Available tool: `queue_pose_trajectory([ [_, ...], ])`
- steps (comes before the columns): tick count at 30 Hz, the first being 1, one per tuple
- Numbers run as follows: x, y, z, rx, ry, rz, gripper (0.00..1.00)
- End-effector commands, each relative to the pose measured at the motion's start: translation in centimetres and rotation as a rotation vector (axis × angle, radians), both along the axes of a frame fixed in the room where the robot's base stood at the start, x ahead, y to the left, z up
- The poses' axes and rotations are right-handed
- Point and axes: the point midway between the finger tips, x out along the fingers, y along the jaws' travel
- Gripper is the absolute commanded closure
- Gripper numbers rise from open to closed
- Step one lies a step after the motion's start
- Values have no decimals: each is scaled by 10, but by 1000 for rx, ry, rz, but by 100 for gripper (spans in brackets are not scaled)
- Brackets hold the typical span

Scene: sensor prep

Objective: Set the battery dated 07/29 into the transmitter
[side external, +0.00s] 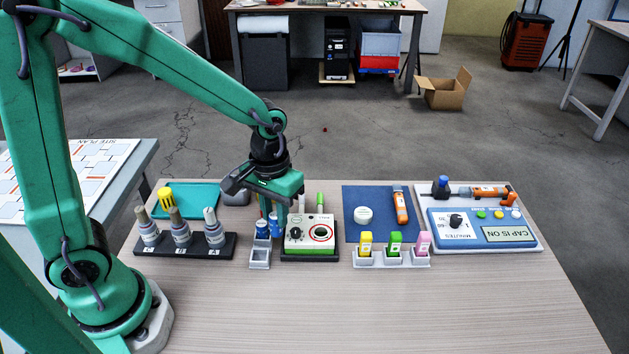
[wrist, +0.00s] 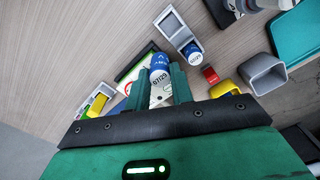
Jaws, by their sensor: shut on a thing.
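My gripper (wrist: 156,92) is shut on a blue battery (wrist: 160,63) with a white printed band. The band appears to read 07/29, tilted in the wrist view. In the side view my gripper (side external: 275,211) points down just left of the white box, which I take as the transmitter (side external: 297,233). It has a black dial and a dark round opening ringed in red. A second blue-topped battery (wrist: 192,49) stands in the grey holder (wrist: 168,20); its date is hard to read. The holder's other compartment is empty. The held battery appears above the table; its lower end is hidden.
A dark rack (side external: 230,246) with several grey bottles stands at left. A blue mat (side external: 377,193) carries a white round piece and an orange tool. Small colored blocks stand in front in white trays (side external: 392,260). A blue timer panel (side external: 475,241) sits at right. The front table is clear.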

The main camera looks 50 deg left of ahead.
Motion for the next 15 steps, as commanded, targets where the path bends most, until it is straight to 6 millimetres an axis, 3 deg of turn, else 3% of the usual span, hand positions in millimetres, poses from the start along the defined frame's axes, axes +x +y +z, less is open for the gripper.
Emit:
queue_pose_trajectory([
  [9,54,-27,16,0,0,0,90],
  [15,75,-40,24,0,0,1,90],
])
